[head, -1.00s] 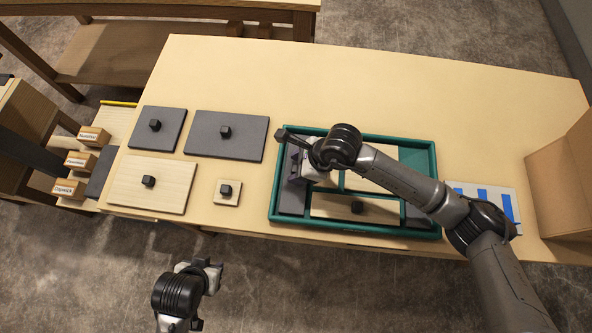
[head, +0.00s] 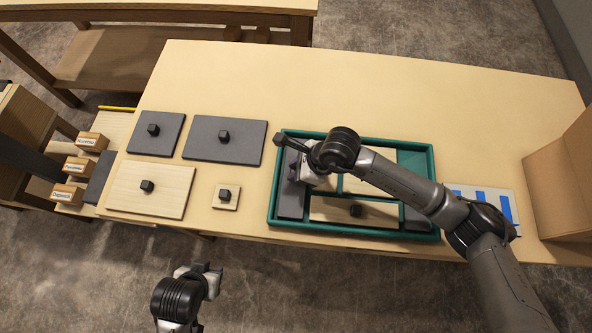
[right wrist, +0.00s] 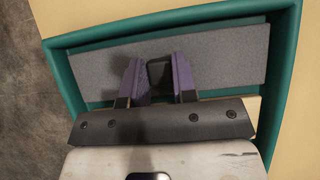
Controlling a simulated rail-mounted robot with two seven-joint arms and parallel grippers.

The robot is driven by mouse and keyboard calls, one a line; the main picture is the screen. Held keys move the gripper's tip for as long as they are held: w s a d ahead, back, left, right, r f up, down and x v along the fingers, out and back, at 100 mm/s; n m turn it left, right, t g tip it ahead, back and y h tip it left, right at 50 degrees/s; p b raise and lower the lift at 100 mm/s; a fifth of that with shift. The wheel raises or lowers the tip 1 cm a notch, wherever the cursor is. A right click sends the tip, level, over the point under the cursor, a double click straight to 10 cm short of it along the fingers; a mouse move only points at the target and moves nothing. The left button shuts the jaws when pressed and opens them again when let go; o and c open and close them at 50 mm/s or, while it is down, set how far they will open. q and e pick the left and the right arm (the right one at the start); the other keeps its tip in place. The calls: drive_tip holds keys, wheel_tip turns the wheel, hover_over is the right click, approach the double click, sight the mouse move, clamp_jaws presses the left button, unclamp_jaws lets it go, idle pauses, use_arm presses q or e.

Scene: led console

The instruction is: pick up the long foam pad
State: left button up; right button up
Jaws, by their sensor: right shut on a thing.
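The long foam pad is a dark grey strip with a black knob, at the left end of the green tray (head: 355,232). In the right wrist view the pad (right wrist: 225,55) spans the tray's end inside the green rim (right wrist: 170,17). My right gripper's purple fingers (right wrist: 159,75) stand on both sides of the knob and are shut on it. I cannot tell whether the pad is lifted. My left gripper (head: 212,278) hangs in front of the table, away from the tray; its jaw opening is unclear.
Wooden pads, one with a black knob (head: 355,210), fill the tray's middle. Grey boards (head: 226,150) and wooden boards (head: 150,200) with knobs lie left of the tray. A blue-striped card (head: 485,203) and a cardboard box (head: 560,190) are on the right. The table's back is clear.

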wheel_tip(320, 180, up, 4)
drive_tip(key=shift+r+p, duration=0.1)
drive_tip(key=shift+p, duration=0.35)
drive_tip(key=w+d+r, duration=0.1)
drive_tip(key=d+r, duration=0.5)
drive_tip(key=d, duration=0.5)
drive_tip(key=s+d+f+n+g+h+p, duration=0.1)
drive_tip(key=s+d+f+n+g+h, duration=0.2)
drive_tip(key=n, duration=0.7)
drive_tip(key=s+d+n+g+h, duration=0.4)
drive_tip(key=s+d+n, duration=0.1)
drive_tip(key=n, duration=0.4)
drive_tip(key=w+d+v, duration=0.1)
drive_tip(key=v, duration=1.7)
drive_tip(key=s+r+p, duration=0.3)
drive_tip(key=r+p, duration=0.8)
drive_tip(key=p, duration=0.1)
drive_tip(key=s+r+p, duration=0.3)
drive_tip(key=r+p, duration=0.8)
drive_tip(key=p, duration=0.2)
drive_tip(key=s+r+p, duration=0.3)
drive_tip(key=r+p, duration=0.8)
drive_tip(key=p, duration=0.2)
drive_tip(key=shift+s, duration=0.4)
